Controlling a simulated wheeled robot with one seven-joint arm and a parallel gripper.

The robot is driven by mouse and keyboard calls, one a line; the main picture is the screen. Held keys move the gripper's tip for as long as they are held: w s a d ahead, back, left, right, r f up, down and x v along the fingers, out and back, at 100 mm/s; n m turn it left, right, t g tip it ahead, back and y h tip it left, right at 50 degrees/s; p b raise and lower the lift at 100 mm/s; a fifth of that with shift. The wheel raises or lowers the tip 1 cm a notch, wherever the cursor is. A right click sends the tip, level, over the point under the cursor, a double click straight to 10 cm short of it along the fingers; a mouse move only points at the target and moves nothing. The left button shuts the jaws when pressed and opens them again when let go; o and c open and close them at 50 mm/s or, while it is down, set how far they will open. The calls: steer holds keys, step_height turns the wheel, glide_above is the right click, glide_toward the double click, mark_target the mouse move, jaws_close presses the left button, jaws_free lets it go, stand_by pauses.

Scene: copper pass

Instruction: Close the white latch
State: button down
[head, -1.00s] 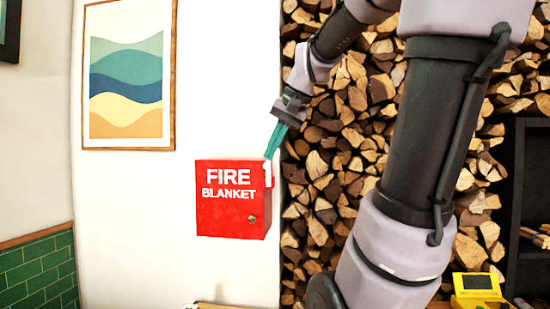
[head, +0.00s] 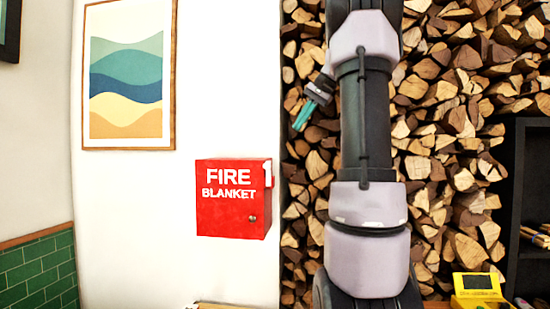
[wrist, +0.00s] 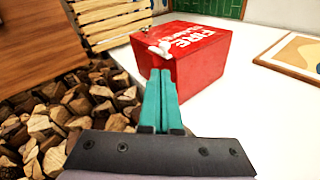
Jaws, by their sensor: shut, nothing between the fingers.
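The white latch (head: 268,173) is a small upright piece at the upper right edge of the red fire blanket box (head: 225,215) on the white wall. I cannot tell whether the latch is fully seated. My gripper (head: 303,118) has teal fingers, shut and empty, to the right of the box and apart from it. In the wrist view the gripper (wrist: 160,75) points toward the box with the latch just beyond its tips.
Stacked firewood (head: 450,120) fills the wall behind my arm. A framed wave picture (head: 126,75) hangs left of the box. Green tiles (head: 40,275) are at lower left. A yellow device (head: 478,285) and a dark shelf (head: 515,200) are at right. The wall around the box is clear.

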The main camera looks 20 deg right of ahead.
mark_target(269, 163)
steer(key=shift+f, duration=0.1)
steer(key=x, duration=1.4)
steer(key=shift+w+a+r, duration=0.1)
steer(key=shift+w+r, duration=0.1)
steer(key=shift+r, duration=0.05)
steer(key=shift+a, duration=0.1)
steer(key=shift+w+a+r+h, duration=0.1)
steer(key=shift+w+a+h, duration=0.05)
steer(key=shift+h, duration=0.25)
